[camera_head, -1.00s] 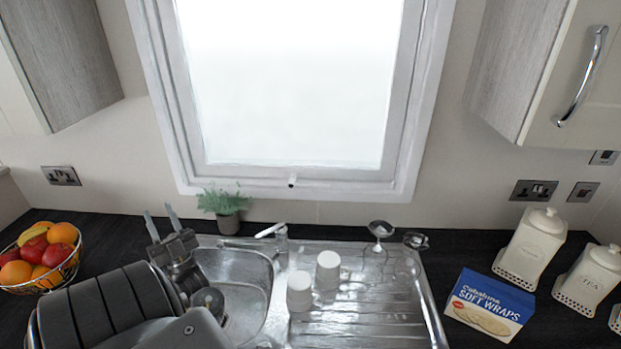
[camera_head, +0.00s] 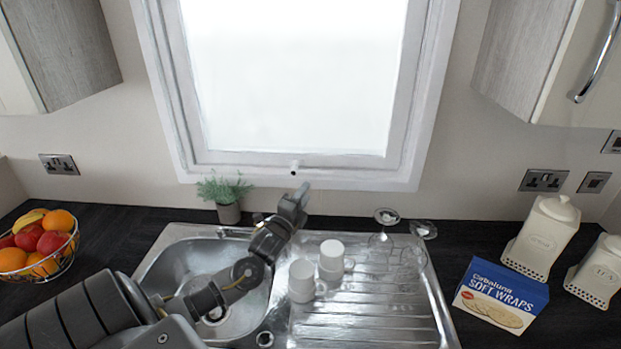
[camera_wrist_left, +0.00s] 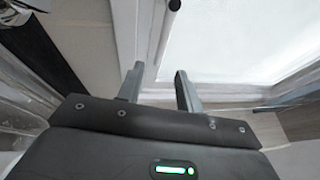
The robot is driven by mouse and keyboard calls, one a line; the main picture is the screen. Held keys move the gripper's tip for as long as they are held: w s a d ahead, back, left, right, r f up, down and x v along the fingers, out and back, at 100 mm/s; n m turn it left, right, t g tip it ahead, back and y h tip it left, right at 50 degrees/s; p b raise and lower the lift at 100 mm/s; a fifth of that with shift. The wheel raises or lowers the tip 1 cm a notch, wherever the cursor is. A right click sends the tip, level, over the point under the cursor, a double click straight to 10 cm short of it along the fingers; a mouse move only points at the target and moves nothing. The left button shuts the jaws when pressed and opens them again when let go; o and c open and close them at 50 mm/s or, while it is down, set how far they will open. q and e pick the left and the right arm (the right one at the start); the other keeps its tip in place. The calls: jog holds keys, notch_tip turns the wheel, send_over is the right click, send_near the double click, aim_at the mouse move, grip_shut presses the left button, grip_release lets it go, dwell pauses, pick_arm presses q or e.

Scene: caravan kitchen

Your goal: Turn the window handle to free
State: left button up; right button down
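The window handle (camera_head: 294,168) is a small dark-tipped piece on the bottom rail of the white window frame (camera_head: 240,170). In the left wrist view a dark-tipped piece that looks like the handle (camera_wrist_left: 174,5) shows at the top edge, beyond the fingers. My left gripper (camera_head: 300,192) is just below the handle in the head view and apart from it. In the left wrist view my left gripper (camera_wrist_left: 159,75) has its two fingers apart with nothing between them. My right gripper is not in view.
Below the arm are the sink (camera_head: 165,262) and white mugs (camera_head: 302,280) on the drainer. Upturned glasses (camera_head: 386,217) stand to the right. A potted plant (camera_head: 228,212) is left of the gripper. A fruit bowl (camera_head: 62,265) and wraps box (camera_head: 498,297) flank the sink.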

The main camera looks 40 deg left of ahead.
aim_at(318, 174)
pick_arm(q)
jog(key=b+x, duration=0.4)
jog(key=x, duration=0.7)
jog(key=shift+s, duration=0.1)
grip_shut()
